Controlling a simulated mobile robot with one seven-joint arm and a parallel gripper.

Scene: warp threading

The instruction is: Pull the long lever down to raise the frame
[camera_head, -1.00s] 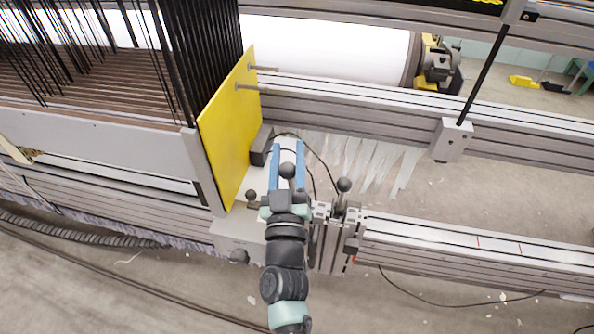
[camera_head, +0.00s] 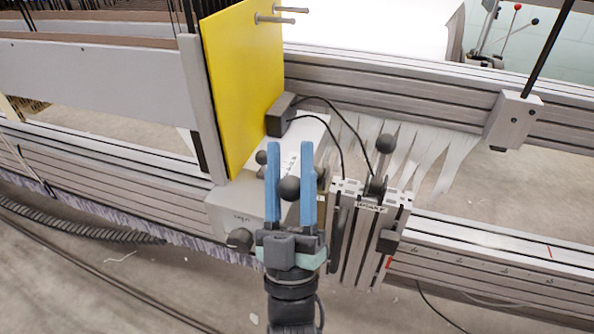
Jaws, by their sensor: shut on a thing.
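My gripper (camera_head: 289,172) is in the lower middle, with two blue fingers pointing away from me. A black ball knob (camera_head: 289,188) sits between the fingers, and the gripper is shut on it. The knob appears to be the end of a lever, but its shaft is hidden, so I cannot tell its length. A second lever with a black ball knob (camera_head: 386,142) stands upright on the slotted metal bracket to the right, apart from the gripper. The loom frame (camera_head: 100,75) is at the upper left; its height is hard to judge.
A yellow plate (camera_head: 240,90) stands left of the gripper. A small knob (camera_head: 261,157) and a round knob (camera_head: 239,240) are close by on the left. Metal rails (camera_head: 400,90) run behind.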

